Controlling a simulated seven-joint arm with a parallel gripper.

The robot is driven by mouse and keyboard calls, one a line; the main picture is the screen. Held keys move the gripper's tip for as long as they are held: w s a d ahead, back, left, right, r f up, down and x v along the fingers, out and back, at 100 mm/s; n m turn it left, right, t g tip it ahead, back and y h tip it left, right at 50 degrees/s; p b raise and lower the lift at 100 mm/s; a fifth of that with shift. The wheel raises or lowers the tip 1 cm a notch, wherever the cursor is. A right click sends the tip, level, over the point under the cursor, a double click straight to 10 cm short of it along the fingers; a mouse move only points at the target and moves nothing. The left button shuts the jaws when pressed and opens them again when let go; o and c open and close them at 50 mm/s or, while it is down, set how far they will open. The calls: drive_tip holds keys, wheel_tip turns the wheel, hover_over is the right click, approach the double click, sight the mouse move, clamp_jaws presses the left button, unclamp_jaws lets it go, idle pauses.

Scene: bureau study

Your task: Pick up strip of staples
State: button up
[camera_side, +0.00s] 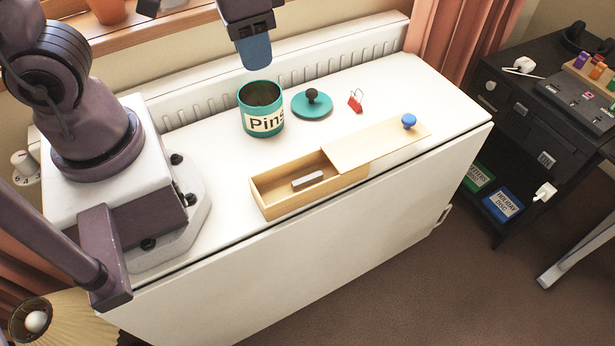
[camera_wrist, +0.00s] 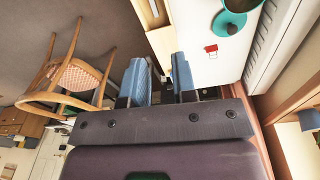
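The strip of staples (camera_side: 307,181) is a small grey bar lying inside an open-topped wooden box (camera_side: 275,207). The box's pale sliding lid (camera_side: 375,143), with a blue knob (camera_side: 409,120), is slid partly off to the right and covers the box's right part. My gripper (camera_side: 255,52) is high above the back of the white surface, well away from the box. In the wrist view its two blue fingers (camera_wrist: 160,68) are apart with nothing between them.
A teal Pins tin (camera_side: 262,122) stands behind the box, with its teal lid (camera_side: 312,106) and a red binder clip (camera_side: 355,104) to its right. The clip also shows in the wrist view (camera_wrist: 211,50). The white top (camera_side: 450,95) is clear at the right.

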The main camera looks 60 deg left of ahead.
drive_tip(key=g, duration=0.2)
hover_over(305, 179)
drive_tip(key=s, duration=0.3)
wheel_tip(305, 179, down, 11)
drive_tip(key=shift+n+t+y, duration=0.3)
drive_tip(key=shift+n+t, duration=0.2)
drive_tip(key=shift+n, duration=0.2)
drive_tip(key=w+f, duration=0.1)
drive_tip(key=f, duration=0.3)
drive_tip(key=w+f, duration=0.1)
drive_tip(key=f, duration=0.4)
drive_tip(key=w+f, duration=0.1)
drive_tip(key=f, duration=0.4)
drive_tip(key=shift+f, duration=0.25)
clamp_jaws()
